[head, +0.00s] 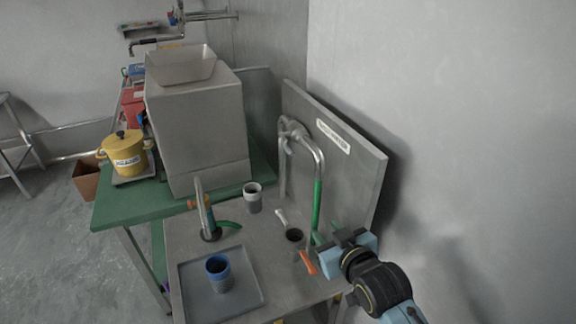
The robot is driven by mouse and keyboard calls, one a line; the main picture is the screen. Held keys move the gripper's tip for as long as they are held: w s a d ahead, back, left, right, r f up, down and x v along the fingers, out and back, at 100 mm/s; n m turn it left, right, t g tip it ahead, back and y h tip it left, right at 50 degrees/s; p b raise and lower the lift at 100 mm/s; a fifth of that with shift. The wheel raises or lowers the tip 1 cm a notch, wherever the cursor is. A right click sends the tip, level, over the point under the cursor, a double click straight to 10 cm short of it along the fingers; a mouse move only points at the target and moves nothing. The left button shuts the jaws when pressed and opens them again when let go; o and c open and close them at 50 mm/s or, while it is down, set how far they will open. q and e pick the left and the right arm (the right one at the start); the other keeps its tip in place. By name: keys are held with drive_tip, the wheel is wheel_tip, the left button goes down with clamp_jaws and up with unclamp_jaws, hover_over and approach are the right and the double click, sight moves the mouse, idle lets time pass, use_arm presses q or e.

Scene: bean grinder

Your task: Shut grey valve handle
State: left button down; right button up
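A small light grey handle (281,217) sticks up at a tilt from the metal worktop, just left of a dark round cup or opening (295,236). It looks like the grey valve handle, but I cannot tell whether it is open or shut. A bent metal pipe (318,158) with a green lower part rises behind it, with a grey fitting (291,128) near its top. My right gripper (322,249) is at the right of the worktop, close to an orange handle (306,262) and apart from the grey handle. Its fingers are too small and overlapped to read. My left gripper is out of view.
A grey panel (345,160) stands behind the pipe. A grey cup (253,197) stands on the worktop, and a blue-rimmed cup (218,272) stands in a shallow tray (190,292). A big grey machine (200,130) and a yellow pot (126,155) are at the left.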

sight(283, 143)
drive_tip(key=w+a+r+n+t+y, duration=0.1)
drive_tip(key=w+a+r+t+y, duration=0.25)
drive_tip(key=r, duration=0.75)
drive_tip(key=shift+h, duration=0.65)
drive_tip(key=x, duration=0.9)
drive_tip(key=d+x, duration=0.1)
drive_tip(key=x, duration=0.4)
drive_tip(key=shift+w+a+f, duration=0.15)
drive_tip(key=shift+w, duration=0.35)
drive_tip(key=shift+c, duration=0.2)
clamp_jaws()
